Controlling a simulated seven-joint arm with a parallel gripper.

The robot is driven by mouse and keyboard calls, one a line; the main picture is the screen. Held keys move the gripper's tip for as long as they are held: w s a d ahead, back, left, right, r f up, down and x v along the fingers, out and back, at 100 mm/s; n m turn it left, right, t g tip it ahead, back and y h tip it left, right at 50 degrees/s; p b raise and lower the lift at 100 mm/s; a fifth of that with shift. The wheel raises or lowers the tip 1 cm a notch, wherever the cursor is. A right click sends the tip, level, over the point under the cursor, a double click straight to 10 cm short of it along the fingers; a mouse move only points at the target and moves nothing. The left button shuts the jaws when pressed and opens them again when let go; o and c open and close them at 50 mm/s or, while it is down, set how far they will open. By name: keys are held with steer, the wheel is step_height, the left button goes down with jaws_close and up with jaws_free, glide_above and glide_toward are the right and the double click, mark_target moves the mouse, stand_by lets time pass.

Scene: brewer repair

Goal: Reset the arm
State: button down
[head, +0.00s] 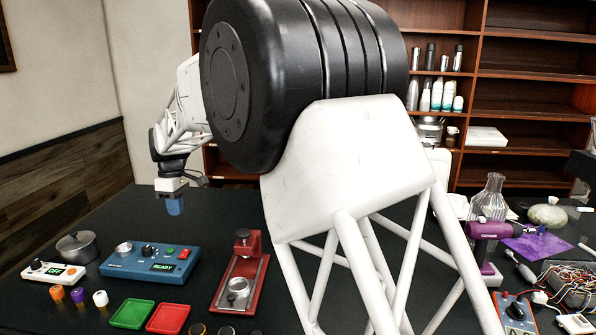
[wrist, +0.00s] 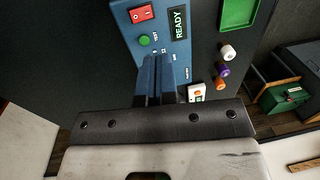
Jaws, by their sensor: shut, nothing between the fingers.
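My gripper (head: 174,206) hangs over the black table at the left in the head view, its blue fingers shut and empty, pointing down. It is apart from the table and above the far side of the blue console (head: 150,263), whose display reads READY. In the wrist view, the shut blue fingers (wrist: 163,75) overlap the console (wrist: 140,40), with its red switch and green TEST button beyond. My large white and black arm links fill the middle of the head view and hide part of the table.
A lidded pot (head: 77,246) and a white device reading OFF (head: 54,271) are left of the console.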

steer(key=s+d+r+m+t, duration=0.1)
steer(key=s+d+r+m, duration=0.25)
steer(key=d, duration=0.95)
steer(key=s+d+r+m, duration=0.2)
steer(key=s+d, duration=0.3)
steer(key=d, duration=0.7)
steer(key=s+d+r+m+t, duration=0.1)
steer(key=s+d+r+m, duration=0.25)
steer(key=d, duration=0.95)
steer(key=s+d+f+m+t, duration=0.1)
steer(key=s+d+f+m, duration=0.3)
steer(key=s+d, duration=0.6)
steer(key=s+d+f+m+t, duration=0.1)
steer(key=s+d+f+m, duration=0.4)
steer(key=s+d, duration=0.6)
steer(key=s, duration=0.6)
steer(key=shift+s, duration=0.25)
steer(key=shift+d, duration=0.1)
